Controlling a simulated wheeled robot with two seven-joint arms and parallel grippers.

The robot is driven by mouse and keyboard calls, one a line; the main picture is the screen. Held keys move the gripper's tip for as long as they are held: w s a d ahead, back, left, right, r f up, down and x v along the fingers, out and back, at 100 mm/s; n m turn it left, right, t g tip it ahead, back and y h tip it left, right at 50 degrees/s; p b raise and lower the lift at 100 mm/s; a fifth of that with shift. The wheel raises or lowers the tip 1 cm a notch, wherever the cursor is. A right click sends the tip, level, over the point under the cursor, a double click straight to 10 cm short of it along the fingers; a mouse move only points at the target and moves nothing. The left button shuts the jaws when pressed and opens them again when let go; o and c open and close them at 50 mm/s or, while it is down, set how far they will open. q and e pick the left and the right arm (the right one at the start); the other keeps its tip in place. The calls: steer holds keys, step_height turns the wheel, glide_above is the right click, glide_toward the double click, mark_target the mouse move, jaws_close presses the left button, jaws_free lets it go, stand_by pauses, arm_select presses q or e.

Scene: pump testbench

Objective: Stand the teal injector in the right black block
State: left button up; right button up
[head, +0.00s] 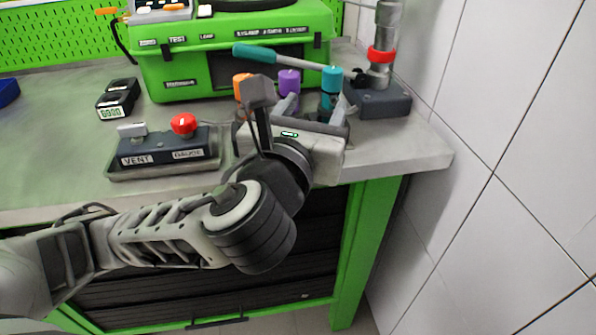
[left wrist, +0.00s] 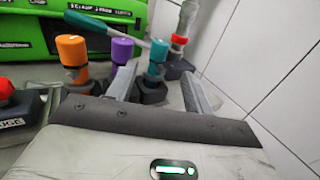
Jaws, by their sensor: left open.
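The teal injector (head: 332,79) is upright at the right of a row of injectors, beside the pump; it also shows in the left wrist view (left wrist: 158,51). Its lower end meets a black block (left wrist: 152,92), partly hidden by my gripper. My left gripper (head: 322,100) is open, pointing at the teal injector. In the left wrist view, the injector is between the two fingers (left wrist: 157,76), with gaps showing at both sides. Whether it is fully seated in the block cannot be told. My right gripper is not in view.
The orange injector (left wrist: 71,50) and purple injector (left wrist: 121,51) stand to the left. A hand pump (head: 383,50) with a red ring and teal-handled lever (head: 256,54) stands behind. A tray (head: 115,172) with a red-knobbed valve block is left. The white tiled wall is close on the right.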

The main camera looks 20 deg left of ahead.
arm_select(q)
steer(key=s+d+f+n+g+h, duration=0.2)
steer(key=d+f+n+g+h, duration=0.1)
steer(key=f+n, duration=0.6)
steer(key=s+d+f+n+g+h, duration=0.1)
steer(key=d+f+n+g+h, duration=0.2)
steer(key=f+n, duration=0.6)
steer(key=s+a+f+n+g+p, duration=0.1)
steer(key=s+a+f+n+p, duration=0.2)
steer(key=s+f+n, duration=0.6)
steer(key=shift+s+a+f+n+y, duration=0.25)
steer(key=shift+a+f+n, duration=0.95)
steer(key=shift+n, duration=1.6)
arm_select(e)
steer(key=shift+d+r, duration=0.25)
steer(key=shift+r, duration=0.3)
